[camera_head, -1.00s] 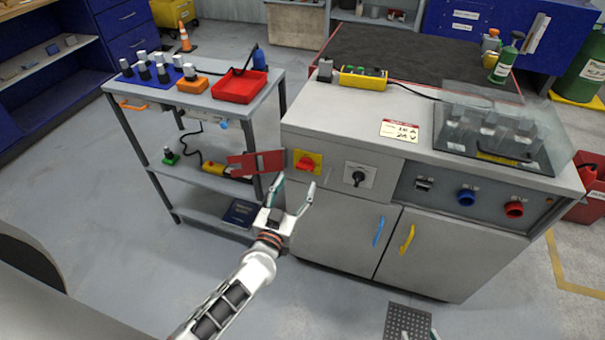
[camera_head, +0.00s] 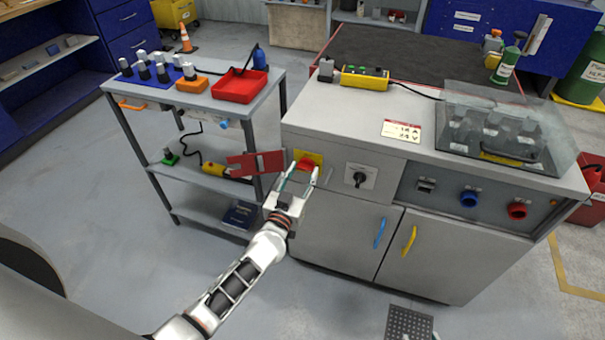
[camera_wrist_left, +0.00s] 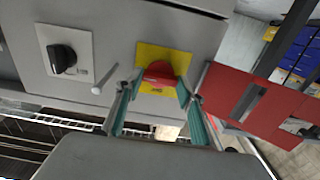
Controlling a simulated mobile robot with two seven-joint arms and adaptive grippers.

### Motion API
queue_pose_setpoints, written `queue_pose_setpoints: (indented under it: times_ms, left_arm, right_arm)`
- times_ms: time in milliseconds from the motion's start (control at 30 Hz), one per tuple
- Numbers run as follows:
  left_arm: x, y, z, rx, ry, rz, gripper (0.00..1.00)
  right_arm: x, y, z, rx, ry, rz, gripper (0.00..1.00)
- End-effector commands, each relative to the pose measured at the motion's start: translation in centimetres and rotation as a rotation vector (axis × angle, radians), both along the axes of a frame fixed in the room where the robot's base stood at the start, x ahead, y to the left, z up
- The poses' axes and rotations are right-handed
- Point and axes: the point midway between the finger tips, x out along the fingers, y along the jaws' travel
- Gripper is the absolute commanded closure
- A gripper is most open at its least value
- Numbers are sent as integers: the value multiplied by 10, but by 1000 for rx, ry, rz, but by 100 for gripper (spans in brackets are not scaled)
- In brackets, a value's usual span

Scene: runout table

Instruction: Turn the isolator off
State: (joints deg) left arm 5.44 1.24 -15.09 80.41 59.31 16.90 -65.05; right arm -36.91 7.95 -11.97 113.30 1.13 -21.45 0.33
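The isolator is a red rotary knob on a yellow plate (camera_head: 316,157) on the left of the grey cabinet's front. In the left wrist view, the red knob (camera_wrist_left: 160,73) sits between the fingertips, its grip roughly level in the picture. My left gripper (camera_head: 301,172) is open, its two fingers on either side of the knob; it also shows in the left wrist view (camera_wrist_left: 153,92). I cannot tell whether either finger touches the knob. In the head view, the fingers partly cover the knob and plate.
A red slotted plate (camera_head: 256,164) juts out just left of the isolator. A black rotary switch (camera_head: 359,178) is to the right. A grey trolley (camera_head: 270,88) with a red tray (camera_head: 240,86) stands at the left. Open floor lies in front.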

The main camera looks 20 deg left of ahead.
Motion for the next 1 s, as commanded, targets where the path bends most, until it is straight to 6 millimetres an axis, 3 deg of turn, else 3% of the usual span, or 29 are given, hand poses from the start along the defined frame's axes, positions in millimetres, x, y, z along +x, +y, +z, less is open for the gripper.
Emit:
queue_pose_setpoints:
  times_ms: [467,1000]
  left_arm:
    - [0,0,1,-123,4,-1,83]
    - [0,0,1,-612,20,0,83]
  right_arm:
    - [2,0,7,4,-5,-2,60]
    - [-1,2,14,8,2,0,60]
